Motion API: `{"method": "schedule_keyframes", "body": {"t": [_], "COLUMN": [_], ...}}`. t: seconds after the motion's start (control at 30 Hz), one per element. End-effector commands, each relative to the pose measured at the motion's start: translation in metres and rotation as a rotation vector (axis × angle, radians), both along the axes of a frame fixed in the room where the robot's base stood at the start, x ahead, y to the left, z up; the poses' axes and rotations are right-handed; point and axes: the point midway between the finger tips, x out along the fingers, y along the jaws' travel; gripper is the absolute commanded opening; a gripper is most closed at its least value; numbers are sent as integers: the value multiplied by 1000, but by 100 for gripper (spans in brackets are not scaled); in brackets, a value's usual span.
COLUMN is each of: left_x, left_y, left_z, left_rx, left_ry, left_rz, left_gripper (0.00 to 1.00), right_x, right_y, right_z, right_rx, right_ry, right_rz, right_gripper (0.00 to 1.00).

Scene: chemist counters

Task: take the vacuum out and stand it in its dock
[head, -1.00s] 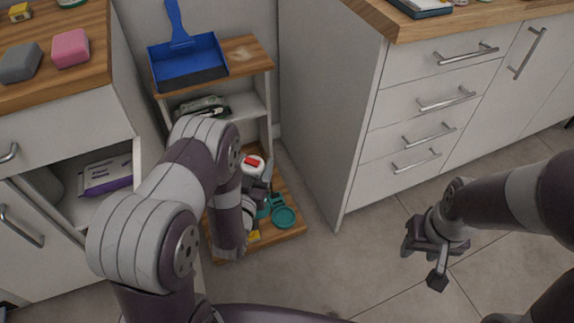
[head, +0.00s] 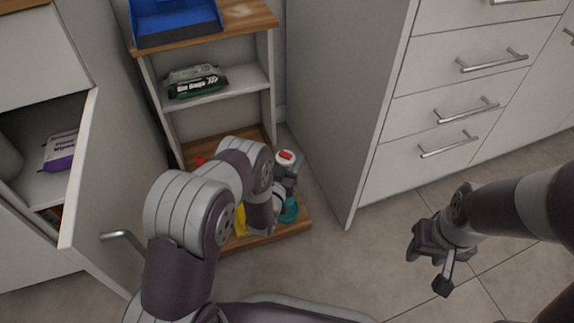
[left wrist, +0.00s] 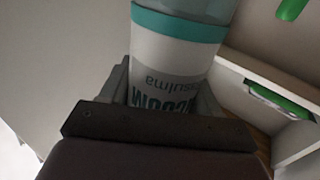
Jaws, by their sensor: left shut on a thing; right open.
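The vacuum (head: 286,157), white with a red patch on top, is upright over the bottom board of the small shelf. My left gripper (head: 280,190) is shut on it. The left wrist view shows its white body with a teal band and lettering (left wrist: 172,62) between the fingers. The teal dock (head: 290,210) shows just below the vacuum, partly hidden by it and my arm. I cannot tell whether the two touch. My right gripper (head: 434,265) is open and empty over the floor at the right.
An open cabinet door (head: 78,170) stands at left, a white drawer counter (head: 375,110) at right. A yellow item (head: 240,220) lies low beside my arm.

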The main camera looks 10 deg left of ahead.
Motion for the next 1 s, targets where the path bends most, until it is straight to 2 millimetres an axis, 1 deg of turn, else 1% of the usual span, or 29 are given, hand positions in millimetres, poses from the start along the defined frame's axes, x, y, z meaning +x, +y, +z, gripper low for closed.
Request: {"method": "schedule_keyframes", "body": {"t": [0.17, 0.4, 0.5, 0.6, 1.0], "left_x": [1, 0, 0, 0, 0], "left_y": [0, 0, 0, 0, 0], "left_z": [-13, -44, -53, -56, -54], "left_rx": [0, 0, 0, 0, 0], "left_ry": [-4, -3, -3, -3, -3], "left_rz": [0, 0, 0, 0, 0], "left_gripper": [0, 0, 0, 0, 0], "right_x": [0, 0, 0, 0, 0], "right_y": [0, 0, 0, 0, 0], "right_z": [-14, -42, -50, -52, -51], "right_rx": [0, 0, 0, 0, 0], "right_ry": [0, 0, 0, 0, 0], "right_rz": [0, 0, 0, 0, 0], "right_gripper": [43, 43, 43, 43, 43]}}
